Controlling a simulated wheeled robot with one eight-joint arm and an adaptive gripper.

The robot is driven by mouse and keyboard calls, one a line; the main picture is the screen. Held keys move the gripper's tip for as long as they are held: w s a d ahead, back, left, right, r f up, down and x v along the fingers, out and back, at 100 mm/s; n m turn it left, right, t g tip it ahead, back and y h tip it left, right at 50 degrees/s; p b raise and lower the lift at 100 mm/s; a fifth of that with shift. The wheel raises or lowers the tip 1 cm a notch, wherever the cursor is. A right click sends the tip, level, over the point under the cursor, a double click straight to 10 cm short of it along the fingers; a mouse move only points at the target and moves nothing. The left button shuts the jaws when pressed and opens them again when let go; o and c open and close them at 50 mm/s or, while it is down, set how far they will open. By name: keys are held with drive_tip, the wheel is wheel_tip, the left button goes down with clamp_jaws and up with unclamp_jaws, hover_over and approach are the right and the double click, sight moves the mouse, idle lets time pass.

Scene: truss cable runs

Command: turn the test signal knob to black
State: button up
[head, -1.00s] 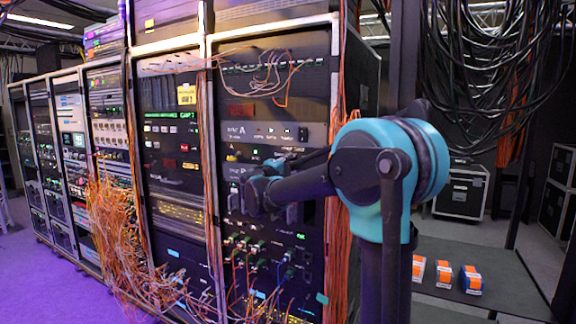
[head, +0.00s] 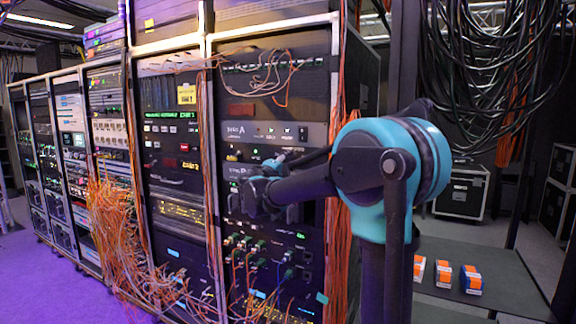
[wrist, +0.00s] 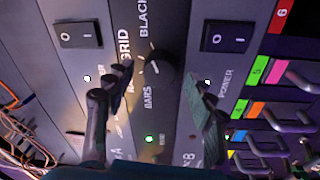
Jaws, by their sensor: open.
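The test signal knob (wrist: 161,76) is a dark round knob in the middle of the wrist view. The printed words GRID, BLACK and BARS stand around it. I cannot tell clearly which word its pointer faces. My gripper (wrist: 160,82) is open, one finger to the left of the knob and one to the right, with a gap on each side. In the head view my gripper (head: 268,195) is at the front of the right-hand rack, and my own arm and gripper hide the knob there.
Rocker switches (wrist: 78,35) and (wrist: 227,37) flank the knob, and a green light (wrist: 149,139) glows below it. Colored tabs and cable handles (wrist: 270,110) lie at the right. Orange cables (head: 338,200) hang along the rack's right edge. A dark shelf (head: 505,270) stands at the right.

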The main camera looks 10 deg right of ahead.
drive_tip(key=r+v, duration=0.1)
drive_tip(key=v, duration=1)
drive_tip(key=shift+s+f, duration=0.2)
drive_tip(key=shift+f, duration=0.3)
drive_tip(key=s+d+f+m+g+y, duration=0.1)
drive_tip(key=s+d+f+m+g, duration=0.15)
drive_tip(key=s+d+f, duration=0.4)
drive_tip(key=s+d+f+m+g+y, duration=0.1)
drive_tip(key=s+d+f+g, duration=0.2)
drive_tip(key=f, duration=0.6)
drive_tip(key=s+d+f+m+g, duration=0.2)
drive_tip(key=s+d+f+g, duration=0.1)
drive_tip(key=d+f, duration=0.4)
drive_tip(key=s+a+f+m+g+y, duration=0.1)
drive_tip(key=s+a+f+m+y, duration=0.1)
drive_tip(key=s+f, duration=0.7)
drive_tip(key=s+a+f+m+g+y, duration=0.1)
drive_tip(key=s+a+f+y, duration=0.3)
drive_tip(key=s+f, duration=0.5)
drive_tip(key=shift+s+f+m+g+y, duration=0.4)
drive_tip(key=shift+g+y, duration=0.25)
drive_tip(key=shift+y, duration=0.35)
drive_tip(key=shift+c, duration=0.6)
